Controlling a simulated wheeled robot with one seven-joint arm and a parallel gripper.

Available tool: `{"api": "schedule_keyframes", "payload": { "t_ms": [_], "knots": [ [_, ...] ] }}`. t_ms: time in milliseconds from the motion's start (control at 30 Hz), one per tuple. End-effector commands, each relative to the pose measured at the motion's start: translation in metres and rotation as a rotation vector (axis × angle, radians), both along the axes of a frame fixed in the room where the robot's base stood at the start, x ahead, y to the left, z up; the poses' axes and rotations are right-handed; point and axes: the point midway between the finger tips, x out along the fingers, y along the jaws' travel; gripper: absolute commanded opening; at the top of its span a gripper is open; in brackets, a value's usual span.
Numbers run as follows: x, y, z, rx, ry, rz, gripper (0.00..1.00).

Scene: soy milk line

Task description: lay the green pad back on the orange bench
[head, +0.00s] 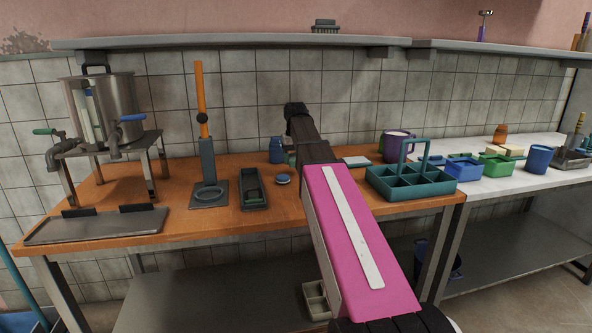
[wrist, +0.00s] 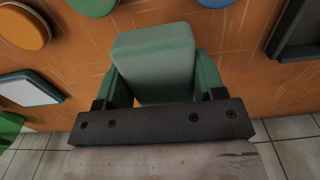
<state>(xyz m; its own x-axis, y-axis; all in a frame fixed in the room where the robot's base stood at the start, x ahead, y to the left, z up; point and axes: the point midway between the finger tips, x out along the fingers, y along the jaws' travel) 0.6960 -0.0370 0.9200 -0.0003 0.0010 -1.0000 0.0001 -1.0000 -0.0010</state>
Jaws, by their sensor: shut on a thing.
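The green pad (wrist: 154,62) is a pale green block held between the green fingers of my gripper (wrist: 158,74), in the middle of the wrist view. My gripper is shut on it. The orange bench (wrist: 75,65) lies below the pad, and I cannot tell whether the pad touches it. In the head view the orange bench (head: 110,190) runs along the tiled wall. There my own pink arm link covers its middle and hides most of the gripper and pad.
Left of my arm stand a dark tray (head: 254,203), a small blue disc (head: 283,180) and a blue bottle (head: 277,151). Right are a white pad (head: 356,162) and a teal caddy (head: 412,184). Orange (wrist: 24,28) and green (wrist: 92,4) discs lie near the gripper.

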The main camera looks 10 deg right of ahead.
Motion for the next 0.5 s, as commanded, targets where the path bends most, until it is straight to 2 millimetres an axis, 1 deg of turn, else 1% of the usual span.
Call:
{"api": "schedule_keyframes", "payload": {
  "t_ms": [33,167,267,400,500],
  "knots": [
    [0.000,-0.003,-0.002,0.000,0.000,-0.001,0.41],
    [0.000,-0.006,-0.006,0.000,0.000,0.000,0.41],
    [0.000,-0.005,-0.016,0.000,0.001,0.000,0.41],
    [0.000,-0.005,-0.035,0.000,0.001,0.000,0.41],
    [0.000,-0.005,-0.043,0.000,0.001,0.000,0.41]
  ]
}}
